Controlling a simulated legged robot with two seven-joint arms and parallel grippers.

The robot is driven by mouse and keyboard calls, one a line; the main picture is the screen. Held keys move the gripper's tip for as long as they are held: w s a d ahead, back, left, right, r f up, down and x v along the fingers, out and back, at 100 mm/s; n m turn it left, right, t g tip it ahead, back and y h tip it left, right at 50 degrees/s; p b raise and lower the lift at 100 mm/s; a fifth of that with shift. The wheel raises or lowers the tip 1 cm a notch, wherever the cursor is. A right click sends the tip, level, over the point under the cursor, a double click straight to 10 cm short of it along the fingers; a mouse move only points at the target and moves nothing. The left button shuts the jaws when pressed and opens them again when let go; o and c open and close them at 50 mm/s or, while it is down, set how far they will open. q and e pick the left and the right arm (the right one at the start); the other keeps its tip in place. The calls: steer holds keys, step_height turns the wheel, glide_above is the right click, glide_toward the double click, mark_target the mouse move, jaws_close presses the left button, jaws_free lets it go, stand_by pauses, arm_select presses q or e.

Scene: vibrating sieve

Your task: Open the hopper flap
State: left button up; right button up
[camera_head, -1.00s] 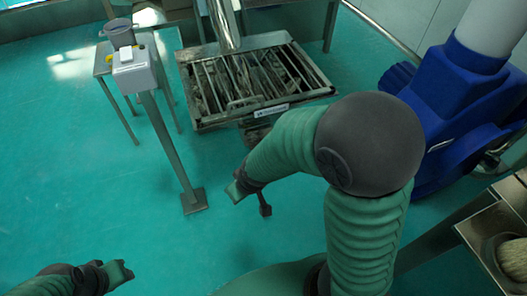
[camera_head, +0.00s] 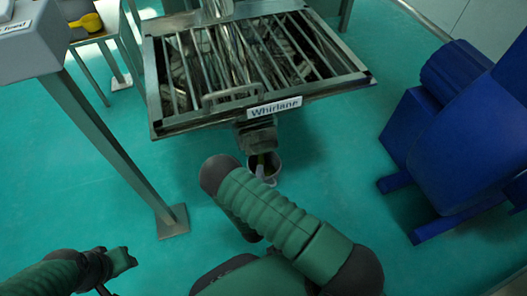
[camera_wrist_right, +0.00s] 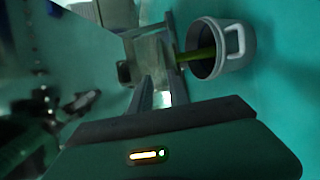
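The sieve's steel tray (camera_head: 325,90) has a grate, a front handle and a "Whirlane" label. Its grey outlet (camera_head: 257,136) hangs below the front edge; I cannot make out whether its flap is open or closed. A pale mug-like bucket (camera_head: 266,180) stands below the outlet, with something yellow-green at its mouth. The bucket (camera_wrist_right: 238,40) also shows in the right wrist view, beside my open right gripper (camera_wrist_right: 158,90), whose fingers look empty. My right arm hides this gripper in the head view. My left gripper (camera_head: 122,262) is at the lower left, apart from the sieve; its finger gap is unclear.
A grey control box (camera_head: 30,45) on a slanted post (camera_head: 115,145) stands at left. A yellow scoop (camera_head: 88,22) lies on a small table behind it. A large blue machine (camera_head: 460,130) stands at right. Green floor is clear between the sieve and the blue machine.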

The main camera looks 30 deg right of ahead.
steer(key=b+x, duration=0.2)
steer(key=x, duration=0.2)
steer(key=b+x, duration=0.2)
steer(key=x, duration=0.3)
steer(key=b+x, duration=0.3)
steer(key=x, duration=0.2)
steer(key=shift+s+f, duration=0.15)
steer(key=shift+f, duration=0.1)
steer(key=shift+c, duration=0.3)
jaws_close()
steer(key=shift+s+f, duration=0.15)
